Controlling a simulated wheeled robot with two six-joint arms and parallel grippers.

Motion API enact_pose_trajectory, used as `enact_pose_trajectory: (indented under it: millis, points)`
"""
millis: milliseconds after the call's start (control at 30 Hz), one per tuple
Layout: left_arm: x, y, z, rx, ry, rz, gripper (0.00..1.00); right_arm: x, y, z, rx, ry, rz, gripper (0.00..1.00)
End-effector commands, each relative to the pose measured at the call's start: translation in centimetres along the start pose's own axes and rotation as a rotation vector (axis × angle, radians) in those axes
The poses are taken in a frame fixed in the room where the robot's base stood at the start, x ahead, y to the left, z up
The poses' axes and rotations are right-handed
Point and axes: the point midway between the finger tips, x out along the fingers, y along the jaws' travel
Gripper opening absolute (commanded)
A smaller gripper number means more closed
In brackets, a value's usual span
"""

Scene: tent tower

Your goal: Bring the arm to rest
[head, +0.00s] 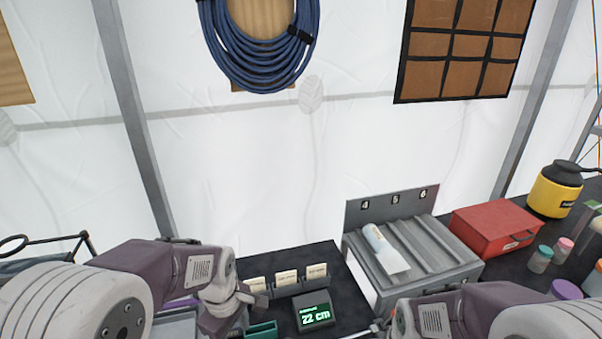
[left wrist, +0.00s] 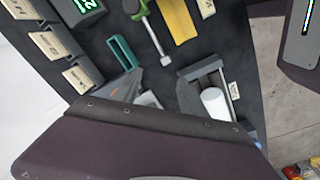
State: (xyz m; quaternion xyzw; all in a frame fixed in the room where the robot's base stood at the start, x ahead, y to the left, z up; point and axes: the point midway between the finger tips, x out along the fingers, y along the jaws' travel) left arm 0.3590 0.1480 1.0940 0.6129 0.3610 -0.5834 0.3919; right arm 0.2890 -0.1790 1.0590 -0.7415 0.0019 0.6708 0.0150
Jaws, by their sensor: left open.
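My left arm (head: 150,272) comes in from the left in the head view and bends down over the dark table. Its gripper (head: 236,308) is low in that view, above the table's front part and partly cut off. In the left wrist view its grey fingers (left wrist: 158,90) stand apart, with nothing visible held between them. My right arm (head: 475,305) comes in from the lower right, in front of the grey rack. Its gripper is mostly hidden or cut off at the bottom edge, so its jaws cannot be made out.
A display reading 22 cm (head: 314,312) and several label cards (head: 287,277) lie near my left gripper. A grey slotted rack (head: 440,250) holds a rolled sheet (head: 384,248). A red box (head: 497,230) and yellow container (head: 555,192) stand right. A white cylinder (left wrist: 214,103) sits in a grey holder.

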Motion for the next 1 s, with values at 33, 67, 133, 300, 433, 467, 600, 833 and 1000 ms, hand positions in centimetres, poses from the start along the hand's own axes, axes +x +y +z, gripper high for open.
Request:
enact_pose_trajectory:
  millis: [33,67,133,300,433,467,600,833,1000]
  points:
    - [1.3,-2.3,-0.5,0.089,0.002,0.004,0.50,1.0,0.0,0.1,0.000,0.000,0.000,0.36]
    - [1.6,-3.5,-0.6,0.166,0.004,0.007,0.50,1.2,0.0,0.1,0.000,0.000,0.000,0.36]
    - [2.5,-5.9,-0.4,0.370,0.007,0.010,0.50,1.3,0.0,0.1,0.000,0.001,0.000,0.36]
    - [4.1,-8.6,0.7,0.866,0.009,0.010,0.50,1.0,0.0,0.1,0.000,0.001,0.000,0.36]
    - [4.1,-7.9,0.4,1.060,0.037,0.027,0.50,1.0,0.0,0.1,0.000,0.001,0.000,0.36]
    - [4.1,-7.9,0.4,1.080,0.037,0.027,0.50,1.0,0.0,0.1,0.000,0.001,0.000,0.36]
    - [4.1,-7.9,0.4,1.103,0.037,0.026,0.50,1.0,0.0,0.1,0.000,0.001,0.000,0.36]
    - [4.1,-7.8,0.4,1.101,0.037,0.026,0.50,1.1,0.0,0.1,0.000,0.001,0.000,0.36]
    - [4.1,-7.8,0.4,1.101,0.037,0.026,0.50,1.1,0.0,0.1,0.000,0.001,0.000,0.36]
